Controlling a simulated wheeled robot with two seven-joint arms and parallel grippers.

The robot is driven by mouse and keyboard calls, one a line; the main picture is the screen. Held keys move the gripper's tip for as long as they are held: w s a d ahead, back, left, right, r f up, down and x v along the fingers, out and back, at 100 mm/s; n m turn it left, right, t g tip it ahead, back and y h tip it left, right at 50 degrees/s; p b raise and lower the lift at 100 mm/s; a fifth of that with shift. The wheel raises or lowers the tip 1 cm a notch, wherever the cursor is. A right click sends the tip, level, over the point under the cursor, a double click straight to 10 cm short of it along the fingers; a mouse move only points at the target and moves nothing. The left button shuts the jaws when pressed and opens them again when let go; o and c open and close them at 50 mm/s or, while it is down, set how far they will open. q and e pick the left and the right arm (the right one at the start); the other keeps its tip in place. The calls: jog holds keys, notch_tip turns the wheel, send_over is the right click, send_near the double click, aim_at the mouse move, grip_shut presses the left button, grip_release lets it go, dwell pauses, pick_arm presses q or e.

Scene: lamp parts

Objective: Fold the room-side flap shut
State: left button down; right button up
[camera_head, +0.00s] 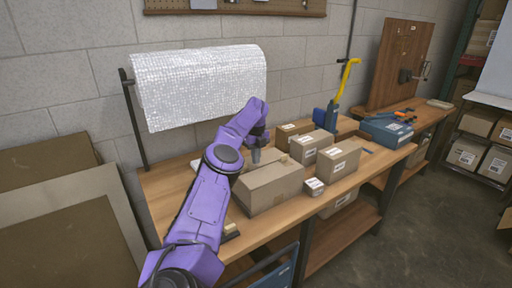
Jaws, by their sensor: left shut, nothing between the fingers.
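A cardboard box (275,190) stands on the wooden workbench (160,188), with a tan flap panel (262,176) along its room-side top. The panel looks nearly flat, but I cannot tell whether it is fully shut. My left arm reaches across the left of the box. My left gripper (256,157) points down at the box's far, wall side. It is shut and empty; I cannot tell whether it touches the cardboard. Part of the box's left end and far side is hidden by my arm. My right gripper is out of view.
Several closed boxes (339,162) stand right of the box, with a small white-labelled box (314,187) close by. A bubble-wrap roll (200,85) hangs behind. A yellow-handled tool (345,80) and blue case (385,130) are farther right. The bench front is mostly clear.

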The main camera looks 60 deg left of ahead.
pick_arm(q)
notch_tip(320, 180, up, 11)
jog(key=p, duration=0.8)
jog(key=shift+p, duration=0.4)
